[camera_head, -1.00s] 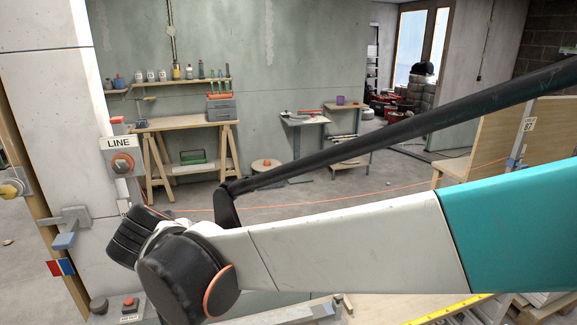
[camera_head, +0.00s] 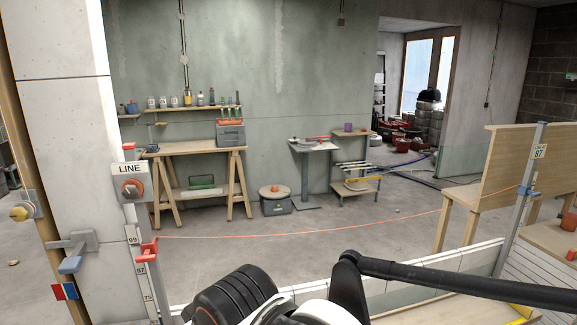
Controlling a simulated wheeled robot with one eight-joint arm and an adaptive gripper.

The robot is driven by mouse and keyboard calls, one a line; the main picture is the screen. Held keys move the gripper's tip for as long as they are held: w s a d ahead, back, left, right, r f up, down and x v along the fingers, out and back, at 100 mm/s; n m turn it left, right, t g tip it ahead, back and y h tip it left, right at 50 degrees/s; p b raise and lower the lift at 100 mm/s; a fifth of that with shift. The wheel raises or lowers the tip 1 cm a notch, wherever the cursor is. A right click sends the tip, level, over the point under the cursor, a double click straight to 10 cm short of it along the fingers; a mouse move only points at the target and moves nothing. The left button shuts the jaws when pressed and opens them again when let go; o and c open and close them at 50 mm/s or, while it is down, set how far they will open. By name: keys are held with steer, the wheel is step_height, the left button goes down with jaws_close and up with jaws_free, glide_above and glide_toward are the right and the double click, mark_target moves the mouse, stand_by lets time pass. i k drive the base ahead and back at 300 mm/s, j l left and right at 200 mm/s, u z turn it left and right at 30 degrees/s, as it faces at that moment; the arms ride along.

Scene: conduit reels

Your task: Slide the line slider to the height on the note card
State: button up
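The red line slider (camera_head: 148,250) sits on an upright grey scale rail (camera_head: 143,288) at the left. The rail carries the labels 99, 87 and 75. The slider is between 99 and 87; its exact reading is too small to tell. An orange line (camera_head: 330,231) runs from it to a post (camera_head: 520,205) at the right. A note card (camera_head: 539,151) on that post seems to show 87. Only dark and white links of my arm show at the bottom; my gripper is not in view.
A LINE box (camera_head: 131,184) with a red-grey knob is above the rail. A grey bracket with a blue handle (camera_head: 70,264) is left of it. A low tiled wall (camera_head: 400,273) crosses the front. Open floor lies behind, before a workbench (camera_head: 195,150).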

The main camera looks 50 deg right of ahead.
mark_target(524, 190)
steer(key=z, duration=3.15)
steer(key=i+l+u, duration=0.1)
steer(key=l, duration=0.25)
steer(key=i+l+u, duration=0.1)
steer(key=l, duration=0.25)
steer(key=i+l+u, duration=0.1)
steer(key=i+l, duration=0.15)
steer(key=l, duration=0.15)
steer(key=i+l+u, duration=0.1)
steer(key=l, duration=0.3)
steer(key=i+l+u, duration=0.1)
steer(key=l, duration=0.3)
